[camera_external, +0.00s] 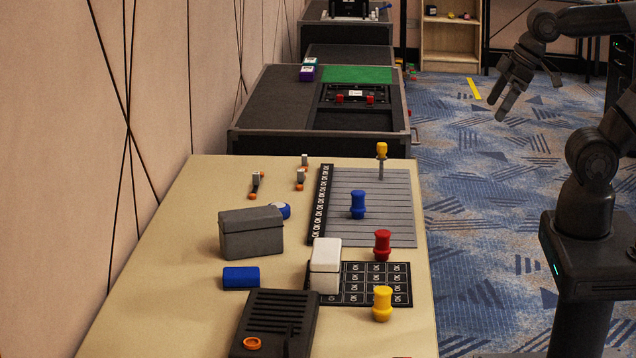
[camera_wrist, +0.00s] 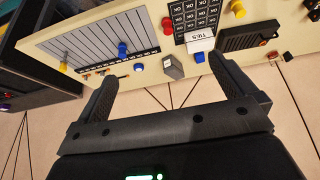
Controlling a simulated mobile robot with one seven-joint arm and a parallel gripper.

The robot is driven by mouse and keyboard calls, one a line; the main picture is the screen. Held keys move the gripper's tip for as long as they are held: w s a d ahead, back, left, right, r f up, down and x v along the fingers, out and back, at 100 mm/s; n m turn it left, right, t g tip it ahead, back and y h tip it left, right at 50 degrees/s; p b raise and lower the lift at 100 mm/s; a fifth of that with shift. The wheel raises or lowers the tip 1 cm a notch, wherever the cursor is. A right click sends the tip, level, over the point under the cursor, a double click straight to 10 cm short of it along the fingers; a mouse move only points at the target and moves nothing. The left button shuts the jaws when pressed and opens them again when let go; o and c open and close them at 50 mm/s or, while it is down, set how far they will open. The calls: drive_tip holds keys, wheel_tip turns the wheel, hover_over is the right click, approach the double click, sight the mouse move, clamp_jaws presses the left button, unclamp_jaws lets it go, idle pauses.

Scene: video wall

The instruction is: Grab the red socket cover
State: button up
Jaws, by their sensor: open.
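A red, spool-shaped piece (camera_external: 382,245), which looks like the red socket cover, stands upright at the back edge of a black grid board (camera_external: 352,298) on the beige table. It also shows as a small red shape near the top of the wrist view (camera_wrist: 167,24). My gripper (camera_external: 502,104) is in the air to the right of the table, well apart from the red piece. In the wrist view my gripper (camera_wrist: 162,68) has its two fingers spread wide with nothing held between them.
Similar yellow (camera_external: 382,303) and blue (camera_external: 358,205) pieces stand nearby. A white box (camera_external: 325,267), grey box (camera_external: 250,233) and black slotted case (camera_external: 276,322) are also on the beige table (camera_external: 170,290). Carpeted floor (camera_external: 475,230) lies between table and base.

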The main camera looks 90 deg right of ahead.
drive_tip(key=c, duration=0.9)
drive_tip(key=m+g, duration=0.6)
drive_tip(key=m, duration=0.3)
hover_over(383, 232)
drive_tip(key=f, duration=2.1)
drive_tip(key=shift+s+d+f, duration=0.1)
drive_tip(key=shift+s+f, duration=0.05)
drive_tip(key=shift+s, duration=0.05)
wheel_tip(383, 232, down, 5)
drive_tip(key=shift+f, duration=0.1)
drive_tip(key=shift+w+f, duration=0.2)
drive_tip(key=shift+f, duration=2.4)
